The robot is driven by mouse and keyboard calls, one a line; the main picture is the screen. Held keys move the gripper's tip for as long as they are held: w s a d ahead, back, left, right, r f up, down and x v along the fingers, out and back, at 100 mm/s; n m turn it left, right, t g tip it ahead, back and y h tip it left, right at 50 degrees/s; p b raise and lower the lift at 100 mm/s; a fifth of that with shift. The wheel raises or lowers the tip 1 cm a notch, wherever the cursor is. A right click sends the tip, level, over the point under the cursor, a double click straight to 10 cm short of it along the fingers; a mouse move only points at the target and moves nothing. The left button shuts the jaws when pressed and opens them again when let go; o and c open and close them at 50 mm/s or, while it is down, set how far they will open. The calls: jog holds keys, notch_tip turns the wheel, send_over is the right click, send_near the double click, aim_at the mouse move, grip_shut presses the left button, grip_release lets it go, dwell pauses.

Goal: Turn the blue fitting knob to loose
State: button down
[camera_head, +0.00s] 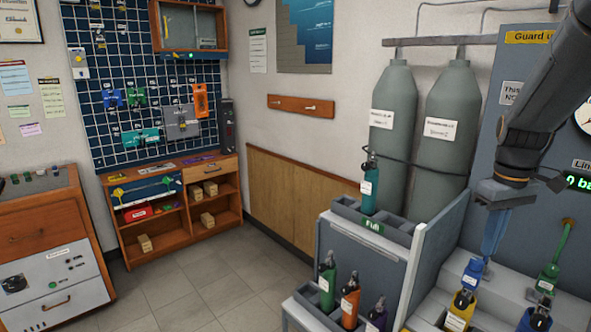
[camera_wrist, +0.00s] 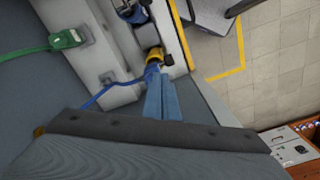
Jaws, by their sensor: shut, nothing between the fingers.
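The blue fitting knob (camera_head: 473,273) sits on the grey bench at the lower right of the head view, with a small white label. My gripper (camera_head: 487,256) points down just above and right of it, its blue fingers closed together with nothing between them. I cannot tell whether the fingertips touch the knob. In the wrist view my gripper (camera_wrist: 153,68) reaches toward a yellow fitting (camera_wrist: 155,55). The blue knob cannot be made out there; a blue hose (camera_wrist: 100,97) runs toward the fingers.
A yellow fitting (camera_head: 461,307) stands just in front of the blue knob. A green fitting (camera_head: 549,275) stands to the right. Two grey cylinders (camera_head: 394,130) stand behind. A rack (camera_head: 330,313) with several small bottles stands to the left. The floor (camera_head: 190,285) is clear.

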jog(key=b, duration=0.3)
send_over(482, 275)
jog(key=s+a, duration=0.1)
jog(key=a, duration=0.1)
jog(key=shift+s+d+f, duration=0.1)
jog(key=shift+d+f, duration=0.05)
jog(key=shift+f, duration=2.5)
jog(key=shift+w+d+p, duration=0.15)
jog(key=shift+w+p, duration=0.2)
jog(key=shift+w, duration=0.25)
jog(key=shift+d+p, duration=0.35)
jog(key=shift+p, duration=1.05)
jog(key=shift+w+d+p, duration=0.15)
jog(key=shift+d+p, duration=0.25)
jog(key=shift+p, duration=0.75)
notch_tip(482, 275, up, 6)
jog(key=p, duration=0.5)
jog(key=shift+s+d+p, duration=0.2)
jog(key=shift+s+p, duration=0.15)
jog(key=shift+p, duration=0.05)
